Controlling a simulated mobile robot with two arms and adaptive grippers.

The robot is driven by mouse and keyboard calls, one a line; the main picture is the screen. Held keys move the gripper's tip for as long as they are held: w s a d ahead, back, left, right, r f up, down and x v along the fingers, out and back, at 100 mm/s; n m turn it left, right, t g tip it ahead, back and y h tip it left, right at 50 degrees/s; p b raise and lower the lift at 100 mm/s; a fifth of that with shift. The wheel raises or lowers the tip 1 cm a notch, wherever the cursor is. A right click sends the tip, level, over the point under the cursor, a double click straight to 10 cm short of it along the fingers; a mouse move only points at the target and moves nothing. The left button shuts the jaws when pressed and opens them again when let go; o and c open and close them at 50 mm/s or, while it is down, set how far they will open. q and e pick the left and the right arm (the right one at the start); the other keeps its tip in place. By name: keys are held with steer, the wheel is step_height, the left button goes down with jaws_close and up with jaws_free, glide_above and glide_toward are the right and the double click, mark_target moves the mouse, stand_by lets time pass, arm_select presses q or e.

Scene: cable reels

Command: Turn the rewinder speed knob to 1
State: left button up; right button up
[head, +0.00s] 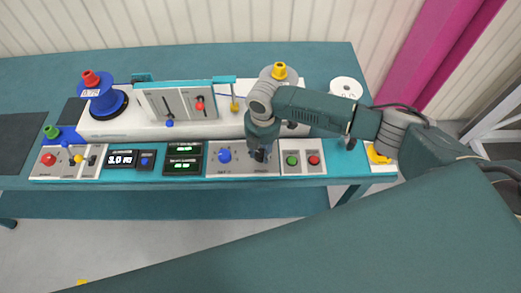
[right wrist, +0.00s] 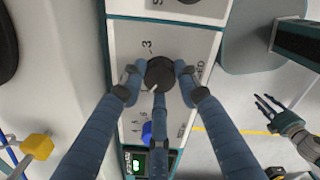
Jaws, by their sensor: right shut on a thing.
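The speed knob (right wrist: 160,73) is a round black knob with a white pointer mark on a light grey panel (right wrist: 185,38). In the right wrist view its mark points down and to the left. A "3" shows beside it, with lettering to its right; other dial marks are partly covered. My right gripper (right wrist: 158,76) is shut on the knob, with its fingers around it. In the head view the right gripper (head: 262,154) reaches down over the panel and mostly hides the knob. My left gripper (right wrist: 275,113) shows at the right of the wrist view, fingers spread and empty, away from the panel.
A blue knob (head: 225,155) sits just left of my right gripper. Lit displays (head: 184,158) and a red mushroom button (head: 48,159) stand farther left. A yellow block (head: 234,106) and a white reel (head: 346,88) are behind.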

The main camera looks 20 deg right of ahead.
steer(key=shift+d+f, duration=0.1)
steer(key=shift+d, duration=0.3)
steer(key=o, duration=1.2)
steer(key=shift+c, duration=0.2)
steer(key=shift+a+r, duration=0.1)
steer(key=shift+r, duration=0.15)
step_height(320, 180, up, 12)
steer(key=shift+s+d+f, duration=0.2)
steer(key=shift+d+f, duration=0.05)
